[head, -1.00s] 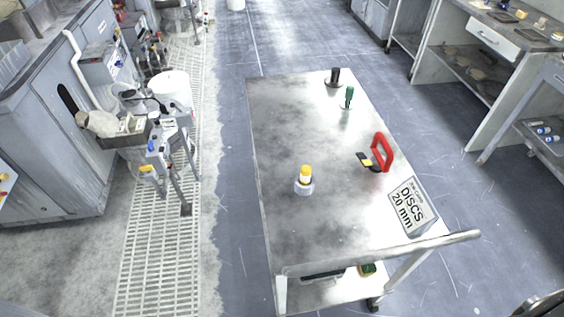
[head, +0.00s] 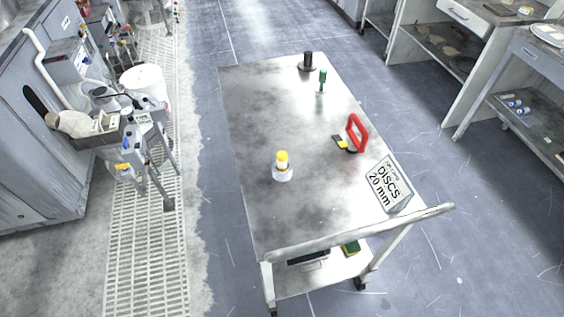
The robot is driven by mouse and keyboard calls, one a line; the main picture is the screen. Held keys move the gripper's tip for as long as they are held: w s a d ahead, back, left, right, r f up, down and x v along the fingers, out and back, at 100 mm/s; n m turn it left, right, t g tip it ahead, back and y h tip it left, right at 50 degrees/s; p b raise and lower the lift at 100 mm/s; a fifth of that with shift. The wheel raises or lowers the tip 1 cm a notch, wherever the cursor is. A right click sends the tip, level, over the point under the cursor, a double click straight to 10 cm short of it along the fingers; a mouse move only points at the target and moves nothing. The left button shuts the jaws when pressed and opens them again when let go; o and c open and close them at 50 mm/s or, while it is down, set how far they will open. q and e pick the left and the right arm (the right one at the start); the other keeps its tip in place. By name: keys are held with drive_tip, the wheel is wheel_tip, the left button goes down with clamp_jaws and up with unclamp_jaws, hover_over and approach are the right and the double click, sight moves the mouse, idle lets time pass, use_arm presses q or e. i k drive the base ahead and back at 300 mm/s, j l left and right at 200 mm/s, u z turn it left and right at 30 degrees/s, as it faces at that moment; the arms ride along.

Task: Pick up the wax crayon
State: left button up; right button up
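No thing is clearly recognisable as the wax crayon. On the steel cart (head: 255,120), a short yellow-topped object with a white lower part (head: 282,168) stands upright left of the middle. A small black and yellow piece (head: 341,143) lies beside a red handle-shaped tool (head: 357,133) on the right half. A slim green-topped item (head: 322,80) and a black cylinder (head: 307,61) stand near the far end. These are too small to identify for sure. Neither of my grippers shows in the head view.
A box labelled "DISCS 20 mm" (head: 388,184) sits at the cart's near right corner, by the push handle (head: 360,232). A cluttered stand (head: 125,150) and a white bucket (head: 143,82) are left. Shelved benches (head: 480,45) are right. Much of the cart top is bare.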

sight(281, 156)
drive_tip(key=j+z, duration=0.1)
drive_tip(key=z, duration=0.7)
drive_tip(key=j+z, duration=0.1)
drive_tip(key=z, duration=0.35)
drive_tip(key=k+z, duration=0.1)
drive_tip(key=z, duration=0.3)
drive_tip(key=k+j+z, duration=0.1)
drive_tip(key=z, duration=0.35)
drive_tip(key=k+j+z, duration=0.1)
drive_tip(key=j+z, duration=0.2)
drive_tip(key=z, duration=0.2)
drive_tip(key=k+j+z, duration=0.1)
drive_tip(key=z, duration=0.35)
drive_tip(key=k+z, duration=0.2)
drive_tip(key=z, duration=0.3)
drive_tip(key=k+z, duration=0.2)
drive_tip(key=z, duration=0.25)
drive_tip(key=k+j+z, duration=0.15)
drive_tip(key=k+z, duration=0.15)
drive_tip(key=z, duration=0.15)
drive_tip(key=k+z, duration=0.7)
drive_tip(key=z, duration=0.15)
drive_tip(key=k+l+z, duration=0.15)
drive_tip(key=k+z, duration=0.45)
drive_tip(key=k, duration=0.15)
drive_tip(key=k+j+u, duration=0.2)
drive_tip(key=u, duration=1.05)
